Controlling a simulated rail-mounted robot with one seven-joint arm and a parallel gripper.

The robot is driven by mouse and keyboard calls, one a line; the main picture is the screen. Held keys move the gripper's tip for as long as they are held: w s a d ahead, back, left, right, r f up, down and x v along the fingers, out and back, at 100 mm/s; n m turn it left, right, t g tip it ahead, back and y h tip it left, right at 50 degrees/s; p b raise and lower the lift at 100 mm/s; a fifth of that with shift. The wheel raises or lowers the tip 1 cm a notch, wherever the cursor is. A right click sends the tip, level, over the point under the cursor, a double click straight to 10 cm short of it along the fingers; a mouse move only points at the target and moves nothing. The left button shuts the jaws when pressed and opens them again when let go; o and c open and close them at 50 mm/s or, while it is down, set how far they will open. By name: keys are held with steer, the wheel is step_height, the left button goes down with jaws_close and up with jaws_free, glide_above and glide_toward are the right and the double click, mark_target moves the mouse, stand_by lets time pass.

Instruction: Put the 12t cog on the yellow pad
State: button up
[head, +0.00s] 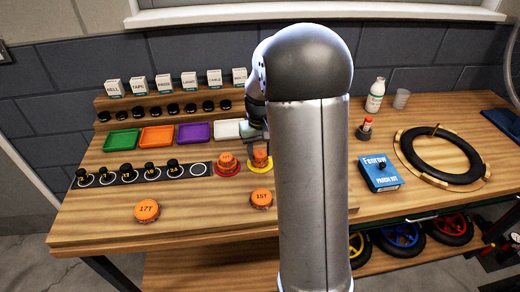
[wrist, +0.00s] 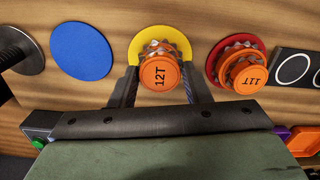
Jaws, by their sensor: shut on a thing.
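The orange 12T cog (wrist: 159,74) is between the two fingers of my gripper (wrist: 160,88) in the wrist view, and the gripper is shut on it. The yellow pad (wrist: 136,46) shows as a rim around the cog's far side. In the head view the 12T cog (head: 261,156) appears at the yellow pad (head: 258,168), upright. I cannot tell whether it rests on the pad or is held just above it. My arm hides much of the gripper in the head view.
The 11T cog (wrist: 245,73) sits on the red pad (wrist: 214,56) close beside. A bare blue pad (wrist: 82,50) lies on the other side. The 17T cog (head: 147,210) and 15T cog (head: 261,198) lie nearer the front. Coloured trays, including a purple one (head: 194,132), stand behind.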

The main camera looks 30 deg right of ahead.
mark_target(260, 153)
steer(key=shift+f, duration=0.2)
steer(key=o, duration=1)
steer(key=shift+r, duration=0.2)
step_height(260, 153, up, 12)
steer(key=s+a+f, duration=0.2)
steer(key=s+a, duration=0.3)
steer(key=s, duration=0.3)
steer(key=s+a+f+n, duration=0.1)
steer(key=s+a+f, duration=0.2)
steer(key=s+a, duration=0.2)
steer(key=s+a+f+n, duration=0.1)
steer(key=s+a, duration=0.4)
steer(key=s, duration=0.5)
steer(key=shift+s+f, duration=0.4)
steer(key=shift+f, duration=0.3)
